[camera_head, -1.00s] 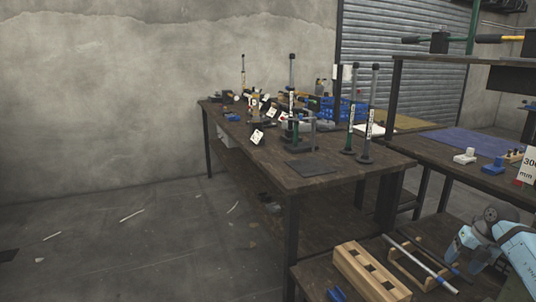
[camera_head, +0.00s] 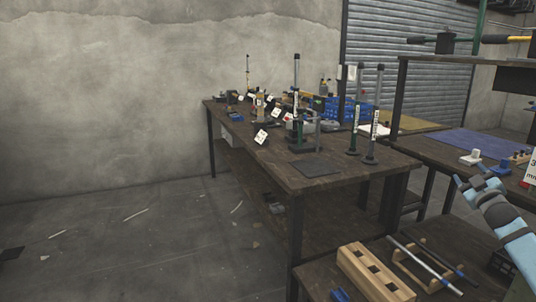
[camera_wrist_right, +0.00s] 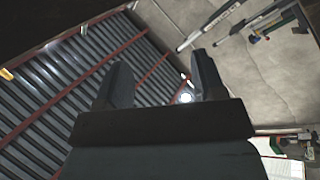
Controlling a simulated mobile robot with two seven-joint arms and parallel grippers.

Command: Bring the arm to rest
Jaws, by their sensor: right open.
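My right arm comes in from the right edge of the head view. Its gripper (camera_head: 466,176) is open and empty, raised above the right-hand tables with its fingers pointing up and to the left. In the right wrist view the two dark fingers of my right gripper (camera_wrist_right: 160,88) stand apart with nothing between them. My left gripper does not show in either view.
A wooden block with square holes (camera_head: 372,274) and a rack with rods (camera_head: 424,262) lie on the low front table. The long dark table (camera_head: 340,178) carries presses and upright tools. A blue mat (camera_head: 462,141) lies on the right table. The floor at left is mostly clear.

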